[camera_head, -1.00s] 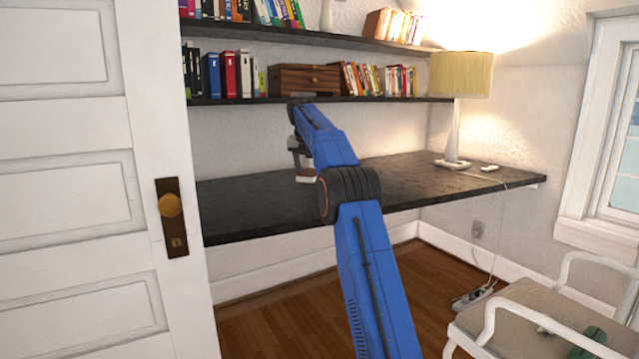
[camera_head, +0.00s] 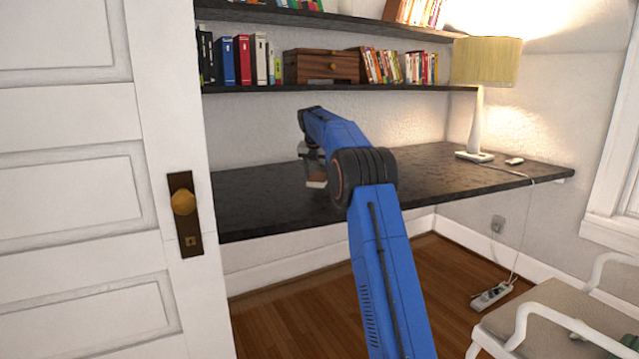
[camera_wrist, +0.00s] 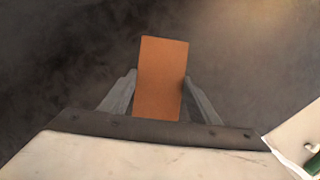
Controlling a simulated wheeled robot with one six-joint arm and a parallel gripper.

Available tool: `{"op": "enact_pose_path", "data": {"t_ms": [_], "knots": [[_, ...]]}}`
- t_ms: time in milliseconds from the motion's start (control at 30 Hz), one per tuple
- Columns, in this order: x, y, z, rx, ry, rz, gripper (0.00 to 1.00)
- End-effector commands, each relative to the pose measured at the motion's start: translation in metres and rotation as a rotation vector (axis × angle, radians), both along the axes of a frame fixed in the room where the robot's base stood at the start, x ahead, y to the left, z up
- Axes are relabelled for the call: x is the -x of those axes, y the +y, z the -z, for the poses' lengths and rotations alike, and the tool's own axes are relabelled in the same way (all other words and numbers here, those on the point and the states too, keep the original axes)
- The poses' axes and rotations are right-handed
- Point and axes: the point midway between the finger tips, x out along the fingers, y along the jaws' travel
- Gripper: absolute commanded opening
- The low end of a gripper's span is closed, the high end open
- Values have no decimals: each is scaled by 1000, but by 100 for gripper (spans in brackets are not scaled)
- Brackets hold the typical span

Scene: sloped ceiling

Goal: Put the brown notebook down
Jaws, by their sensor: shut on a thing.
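The brown notebook (camera_wrist: 162,75) stands out between the two grey fingers of my gripper (camera_wrist: 161,92) in the wrist view. The fingers press on its left and right sides. Behind it in that view is the dark desk surface (camera_wrist: 60,60). In the head view my gripper (camera_head: 314,172) hangs over the dark desk (camera_head: 430,180), left of the middle.
A lamp (camera_head: 484,62) and a small white item (camera_head: 514,161) stand on the desk's right side. A shelf (camera_head: 380,89) with books and a wooden box (camera_head: 320,67) runs above. A white door (camera_head: 75,230) is at left, a chair (camera_head: 545,310) at lower right. The desk's middle looks bare.

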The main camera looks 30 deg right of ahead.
Motion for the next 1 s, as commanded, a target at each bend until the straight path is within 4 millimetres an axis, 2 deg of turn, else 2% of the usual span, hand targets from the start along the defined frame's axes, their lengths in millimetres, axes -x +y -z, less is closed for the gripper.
{"op": "enact_pose_path", "data": {"t_ms": [100, 200, 600, 633, 700, 1000], "knots": [[1, 0, 17, 0, 2, -1, 30], [0, 0, 26, 0, 1, -1, 30], [0, 0, 31, 0, 0, -1, 30], [0, 0, 30, 0, 0, -1, 63], [0, 0, 30, 0, 0, -1, 75], [0, 0, 29, 0, 0, 0, 75]]}}
